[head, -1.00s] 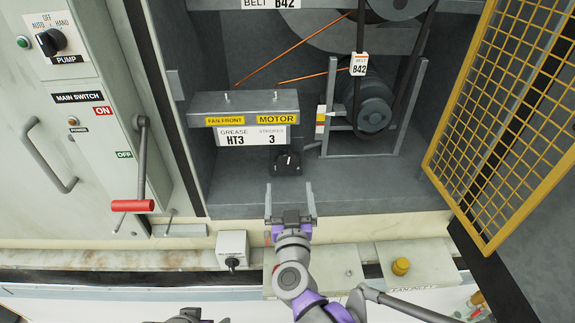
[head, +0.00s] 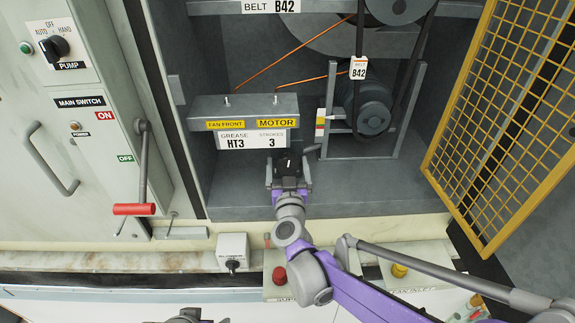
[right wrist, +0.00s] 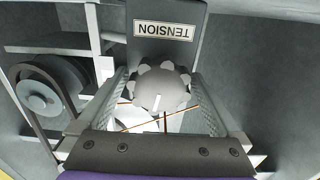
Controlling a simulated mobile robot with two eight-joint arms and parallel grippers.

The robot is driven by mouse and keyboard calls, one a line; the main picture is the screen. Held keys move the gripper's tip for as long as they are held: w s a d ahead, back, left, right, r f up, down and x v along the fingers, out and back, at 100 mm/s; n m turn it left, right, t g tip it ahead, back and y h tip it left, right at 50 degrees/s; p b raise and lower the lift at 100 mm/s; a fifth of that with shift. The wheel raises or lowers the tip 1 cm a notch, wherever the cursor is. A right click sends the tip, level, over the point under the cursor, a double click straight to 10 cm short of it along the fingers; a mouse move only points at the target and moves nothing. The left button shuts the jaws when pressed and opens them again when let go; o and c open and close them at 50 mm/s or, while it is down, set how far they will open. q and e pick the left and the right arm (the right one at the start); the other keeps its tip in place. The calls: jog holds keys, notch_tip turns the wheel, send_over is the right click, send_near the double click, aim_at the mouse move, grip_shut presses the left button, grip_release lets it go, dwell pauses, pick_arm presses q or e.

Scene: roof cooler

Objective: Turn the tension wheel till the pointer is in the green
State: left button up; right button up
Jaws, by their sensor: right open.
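The tension wheel (head: 283,164) is a small dark knob below the grease box at the back of the open cabinet. In the right wrist view it is a lobed grey wheel (right wrist: 160,88) with a white mark, under an upside-down TENSION label (right wrist: 164,30). My right gripper (head: 289,160) is open, with a finger on either side of the wheel; I cannot tell whether they touch it. A small coloured strip (head: 320,122) stands left of the motor; its pointer is too small to read. My left gripper (head: 187,316) shows only partly at the bottom edge.
The motor (head: 368,108) and its black belt are right of the wheel. The grease box (head: 243,104) hangs just above. A yellow mesh door (head: 500,120) stands open at right. A red-handled lever (head: 133,209) is at left. The cabinet floor (head: 375,185) is clear.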

jog(key=c, duration=1.3)
jog(key=shift+o, duration=0.2)
jog(key=shift+m, duration=0.4)
jog(key=shift+m+b, duration=0.4)
jog(key=shift+m, duration=0.7)
jog(key=m, duration=0.3)
jog(key=shift+a, duration=0.1)
jog(key=m, duration=0.7)
jog(key=shift+r+b, duration=0.1)
jog(key=shift+b, duration=0.2)
jog(key=m, duration=0.6)
jog(key=m+p, duration=0.1)
jog(key=m, duration=0.5)
jog(key=shift+r+m, duration=0.15)
jog(key=shift+m, duration=0.15)
